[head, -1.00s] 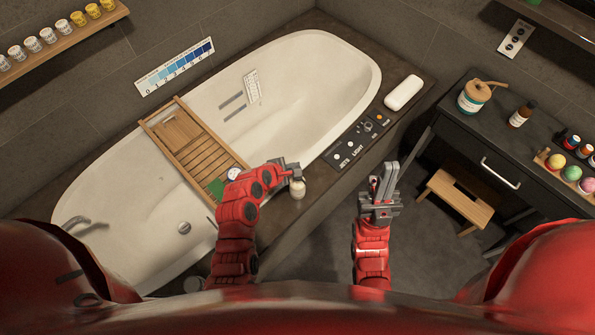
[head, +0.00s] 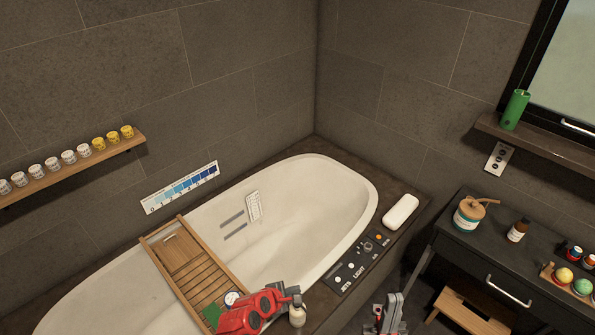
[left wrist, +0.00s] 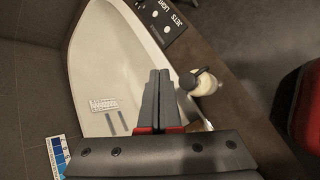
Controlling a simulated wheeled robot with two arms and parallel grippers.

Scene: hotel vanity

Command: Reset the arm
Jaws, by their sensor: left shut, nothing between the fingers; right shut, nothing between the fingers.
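My left gripper (head: 291,293) is at the bottom middle of the head view, over the near rim of the bathtub. In the left wrist view its two fingers (left wrist: 158,80) lie together with nothing between them. A small cream bottle (head: 297,317) with a dark top stands on the tub ledge close by. It also shows in the left wrist view (left wrist: 205,84), just right of the fingertips; I cannot tell whether they touch. My right gripper (head: 389,308) is at the bottom edge of the head view, pointing up, shut and empty, over the floor.
The white bathtub (head: 335,185) holds a wooden bath tray (head: 185,262) across it. A control panel (head: 357,262) and a white pillow-like block (head: 401,211) are on the ledge. A dark vanity (head: 470,255) with a jar (head: 468,216) and bottle (head: 518,230) stands right, above a wooden stool (head: 465,312).

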